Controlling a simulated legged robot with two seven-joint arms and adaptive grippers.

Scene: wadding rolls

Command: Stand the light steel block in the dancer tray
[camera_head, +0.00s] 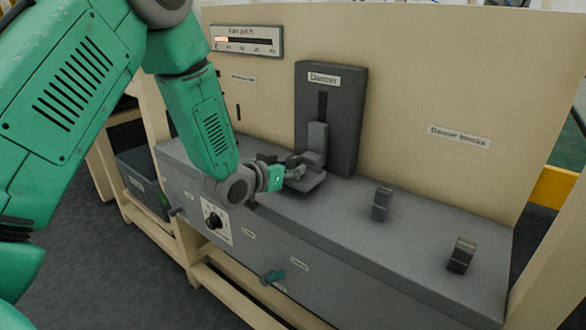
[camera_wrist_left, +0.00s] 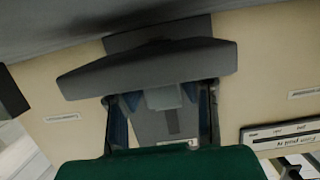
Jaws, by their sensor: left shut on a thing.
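The dancer tray (camera_head: 309,187) is a dark grey ledge on the front of the upright Dancer unit (camera_head: 346,125). In the left wrist view a wide grey slab that looks like the tray (camera_wrist_left: 150,70) crosses in front of my fingertips. My left gripper (camera_head: 293,168) is at the tray. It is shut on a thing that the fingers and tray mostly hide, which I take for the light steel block. I cannot tell whether it touches the tray floor. The left gripper also shows in the left wrist view (camera_wrist_left: 163,105). My right gripper is out of view.
Two small metal blocks stand on the grey bench (camera_head: 340,215): one nearer the unit (camera_head: 381,204), one near the right end (camera_head: 461,256). A gauge (camera_head: 247,41) hangs on the back panel.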

